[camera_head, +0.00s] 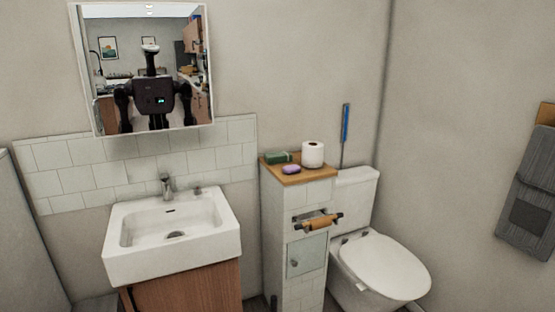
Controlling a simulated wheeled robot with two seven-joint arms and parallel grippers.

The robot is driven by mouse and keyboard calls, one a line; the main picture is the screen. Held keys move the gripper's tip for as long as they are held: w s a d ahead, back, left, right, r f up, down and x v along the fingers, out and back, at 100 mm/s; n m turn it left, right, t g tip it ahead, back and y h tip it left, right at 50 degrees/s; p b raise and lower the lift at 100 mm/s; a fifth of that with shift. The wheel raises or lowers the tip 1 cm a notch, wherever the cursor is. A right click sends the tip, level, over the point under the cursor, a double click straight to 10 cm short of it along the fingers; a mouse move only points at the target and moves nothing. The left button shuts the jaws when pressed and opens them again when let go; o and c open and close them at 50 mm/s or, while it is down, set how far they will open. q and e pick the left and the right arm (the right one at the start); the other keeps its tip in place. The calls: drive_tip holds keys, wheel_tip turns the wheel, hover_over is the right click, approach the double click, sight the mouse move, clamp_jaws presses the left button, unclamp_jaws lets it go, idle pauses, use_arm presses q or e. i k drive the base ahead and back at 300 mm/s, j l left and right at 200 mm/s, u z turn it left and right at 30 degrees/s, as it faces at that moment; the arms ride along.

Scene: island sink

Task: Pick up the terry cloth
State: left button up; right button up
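A dark grey cloth (529,205) hangs on the right wall from a wooden holder (546,115), at the right edge of the head view. It has a darker square patch and looks like a towel; I cannot tell for sure that it is the terry cloth. A small green block-like item (277,157) lies on the wooden top of the tiled cabinet; its material is unclear. Neither of my grippers is in view. The mirror (140,70) reflects my body and upper arms, but not my grippers clearly.
A white sink (172,232) on a wooden cabinet stands at left. A narrow tiled cabinet (279,215) holds purple soap (291,169) and a toilet paper roll (313,154). A toilet (384,266) stands right of it, below a blue-handled brush (345,124). Little floor shows.

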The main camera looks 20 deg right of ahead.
sight(283, 157)
drive_tip(key=i+l+u, duration=0.15)
drive_tip(key=u, duration=0.3)
drive_tip(key=l+u, duration=0.45)
drive_tip(key=i+j, duration=0.05)
